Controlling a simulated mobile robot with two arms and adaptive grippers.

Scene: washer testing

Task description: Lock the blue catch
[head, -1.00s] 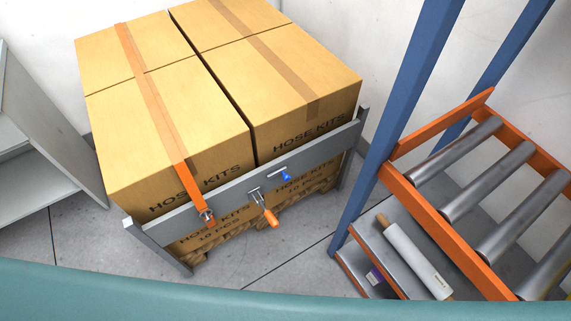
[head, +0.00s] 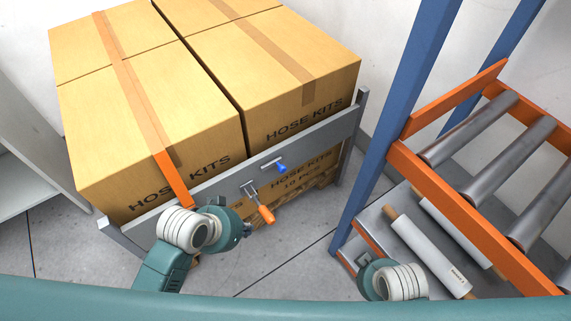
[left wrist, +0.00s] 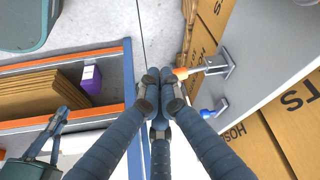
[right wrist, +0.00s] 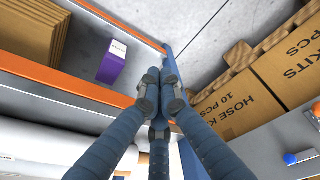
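The blue catch (head: 282,168) is a small blue knob on a bolt, mounted on the grey rail (head: 318,138) across the front of the boxes. In the left wrist view the blue knob (left wrist: 207,113) lies right of the fingers. A latch with an orange handle (head: 266,214) hangs lower left of it; this handle (left wrist: 181,73) shows close beside the left fingertips. My left gripper (head: 247,230) is in front of the rail, below left of the catch, its fingers (left wrist: 160,76) together and empty. My right gripper (right wrist: 160,78) is shut and empty, low by the roller rack.
Stacked cardboard boxes (head: 200,80) stand behind the rail, with an orange strap (head: 172,178) over them. A blue post (head: 388,135) and an orange roller rack (head: 425,180) stand at right. White rolls (head: 430,255) lie on its lower shelf.

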